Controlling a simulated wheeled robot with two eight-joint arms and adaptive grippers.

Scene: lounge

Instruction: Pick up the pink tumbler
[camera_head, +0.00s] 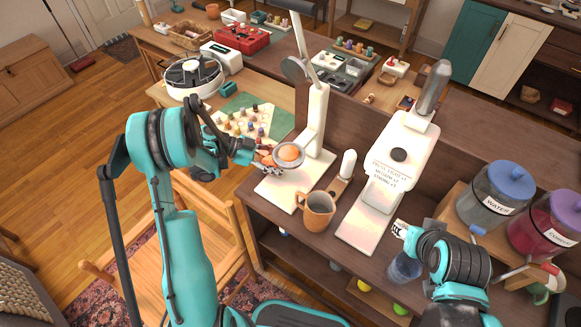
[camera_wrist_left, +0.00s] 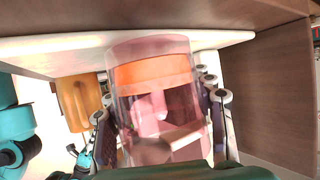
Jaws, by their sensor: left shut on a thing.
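The pink tumbler, clear pink with something orange showing inside, fills the middle of the left wrist view (camera_wrist_left: 160,118). In the head view the tumbler (camera_head: 289,156) is over the white base of a lamp-like stand, its round rim facing up. My left gripper (camera_head: 267,157) is shut on it, with fingers on both sides in the wrist view (camera_wrist_left: 165,122). I cannot tell whether the tumbler's bottom touches the stand base. My right gripper (camera_head: 401,229) is at the lower right, above a bluish glass (camera_head: 403,268); its finger opening is unclear.
A tan mug (camera_head: 317,211) stands close to the right of the tumbler. A wooden chair (camera_head: 205,225) is below my left arm.

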